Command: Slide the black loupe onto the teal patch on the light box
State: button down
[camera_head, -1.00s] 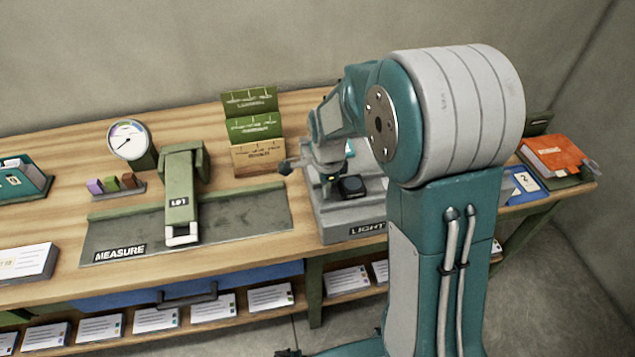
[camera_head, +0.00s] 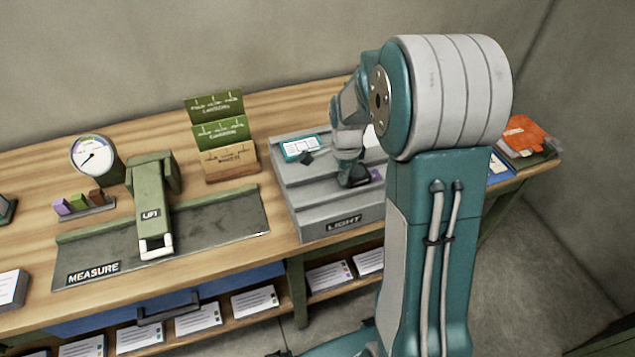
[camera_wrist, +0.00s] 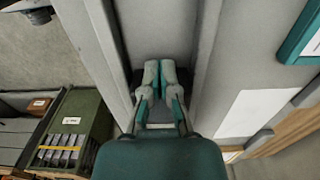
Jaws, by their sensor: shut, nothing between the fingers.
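The grey light box (camera_head: 345,222) stands on the bench, labelled LIGHT, with raised rails along its top. The black loupe (camera_head: 358,176) appears as a dark shape on it, mostly hidden by my gripper (camera_head: 344,184). My gripper is shut and empty, low over the channel between the rails. In the wrist view its fingertips (camera_wrist: 160,70) sit together in this channel, with a dark shape around them; I cannot tell if they touch the loupe. A purple patch (camera_head: 378,176) shows just right of the loupe. I see no sure teal patch; my arm hides part of the box.
A teal-framed card (camera_head: 302,147) lies on the box's back left; its frame edge shows in the wrist view (camera_wrist: 289,45). Green stepped cards (camera_head: 220,132) and a measuring stand (camera_head: 150,205) are left. An orange booklet (camera_head: 527,137) lies at far right.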

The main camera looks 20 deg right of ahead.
jog(key=d, duration=2)
jog(key=shift+d, duration=0.3)
jog(key=shift+a+f, duration=0.1)
jog(key=shift+a, duration=0.1)
